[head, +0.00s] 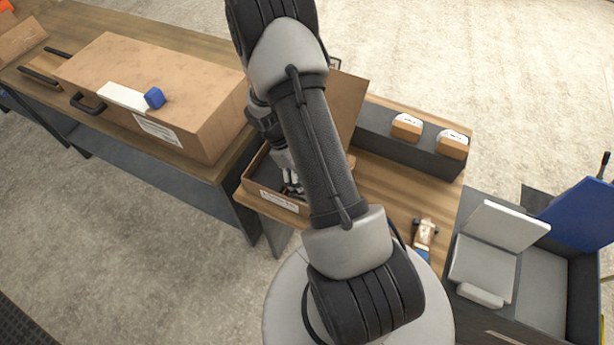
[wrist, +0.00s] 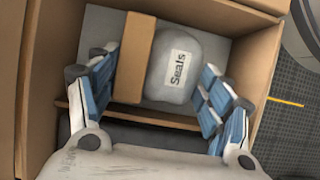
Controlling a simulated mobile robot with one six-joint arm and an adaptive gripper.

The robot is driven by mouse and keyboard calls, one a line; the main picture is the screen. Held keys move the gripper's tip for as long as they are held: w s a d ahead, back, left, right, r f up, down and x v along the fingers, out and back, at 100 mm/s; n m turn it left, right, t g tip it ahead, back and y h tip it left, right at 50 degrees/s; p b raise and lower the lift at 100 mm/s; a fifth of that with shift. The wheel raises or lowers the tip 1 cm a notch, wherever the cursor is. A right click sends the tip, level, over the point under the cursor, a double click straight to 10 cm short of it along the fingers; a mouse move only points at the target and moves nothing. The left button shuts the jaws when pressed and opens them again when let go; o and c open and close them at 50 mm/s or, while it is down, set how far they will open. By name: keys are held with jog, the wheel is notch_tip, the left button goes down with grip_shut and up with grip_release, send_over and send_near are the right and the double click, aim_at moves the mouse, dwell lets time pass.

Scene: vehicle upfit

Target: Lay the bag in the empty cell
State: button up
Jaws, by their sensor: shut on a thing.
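The grey bag labelled "Seals" (wrist: 175,68) lies between my fingers inside an open cardboard box (head: 262,200), over its grey floor. My gripper (wrist: 162,70) is shut on it, with the right finger beside the bag. An upright brown cardboard piece (wrist: 134,65) stands between the left finger and the bag and covers the bag's left edge. I cannot tell whether the left finger touches the bag itself. A cardboard wall (wrist: 150,118) crosses below the bag, with a dark cell (wrist: 140,136) in front of it. In the head view my gripper (head: 292,183) reaches into the box, and my arm hides most of it.
The box's raised flap (head: 345,105) stands behind my arm. A dark rack (head: 385,135) with two brown-and-white packs (head: 407,126) is at the table's back. A small tan-and-white item (head: 425,235) lies on the wooden table. A large closed carton (head: 155,85) is on the left bench.

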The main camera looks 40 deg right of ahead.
jog(key=o, duration=1.2)
jog(key=shift+r, duration=0.1)
jog(key=shift+r+p, duration=3.65)
jog(key=shift+r, duration=1.15)
